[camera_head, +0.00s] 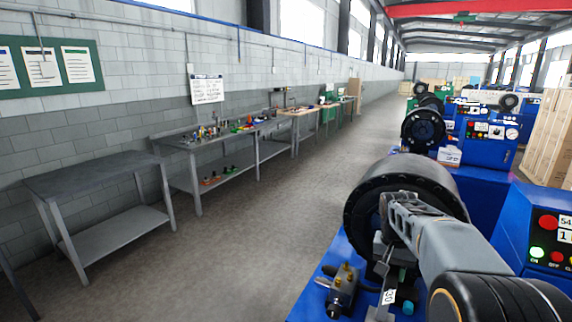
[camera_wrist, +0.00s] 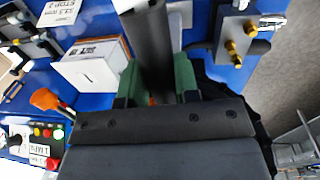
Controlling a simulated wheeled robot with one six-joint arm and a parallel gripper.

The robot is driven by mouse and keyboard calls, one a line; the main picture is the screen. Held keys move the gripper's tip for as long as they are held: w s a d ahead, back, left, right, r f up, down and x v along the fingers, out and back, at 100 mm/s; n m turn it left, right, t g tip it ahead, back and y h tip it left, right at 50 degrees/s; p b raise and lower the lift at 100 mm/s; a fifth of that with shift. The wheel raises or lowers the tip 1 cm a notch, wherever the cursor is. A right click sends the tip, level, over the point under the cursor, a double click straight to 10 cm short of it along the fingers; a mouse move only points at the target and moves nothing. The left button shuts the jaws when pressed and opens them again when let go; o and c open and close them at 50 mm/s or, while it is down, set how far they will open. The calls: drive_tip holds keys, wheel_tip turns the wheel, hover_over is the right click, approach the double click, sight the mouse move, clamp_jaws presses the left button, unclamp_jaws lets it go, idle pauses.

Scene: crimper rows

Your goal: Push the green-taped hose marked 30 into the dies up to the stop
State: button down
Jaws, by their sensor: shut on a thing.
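My gripper (camera_head: 384,282) is low in front of the black round die head (camera_head: 369,200) of the nearest blue crimper. A white tag reading 30 (camera_head: 389,297) shows beside it, with a small teal-green patch (camera_head: 407,307) close by. In the wrist view my gripper (camera_wrist: 157,88) is shut on a dark hose (camera_wrist: 150,45), with green parts at both sides of the grip. The hose runs up out of the picture. The arm hides much of the die opening, so I cannot tell how far the hose is in. The stop's contact is not visible.
A fitting block with brass knobs (camera_head: 343,280) sits left of the gripper on the blue machine. The control panel (camera_head: 552,230) stands at right. The wrist view shows a white box (camera_wrist: 92,68) and an orange knob (camera_wrist: 45,99). A grey bench (camera_head: 95,175) stands left across open floor.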

drive_tip(key=shift+w+d, duration=0.1)
drive_tip(key=shift+w, duration=0.15)
drive_tip(key=c, duration=0.7)
unclamp_jaws()
drive_tip(key=shift+c, duration=0.2)
drive_tip(key=o, duration=0.7)
drive_tip(key=shift+o, duration=0.2)
drive_tip(key=shift+r+p, duration=0.2)
drive_tip(key=shift+p, duration=0.1)
drive_tip(key=shift+w+a+r+p, duration=0.1)
drive_tip(key=shift+a+r+p, duration=0.1)
drive_tip(key=shift+r+p, duration=1.3)
drive_tip(key=shift+a+r+p, duration=0.15)
drive_tip(key=shift+r+p, duration=1)
drive_tip(key=shift+r, duration=0.65)
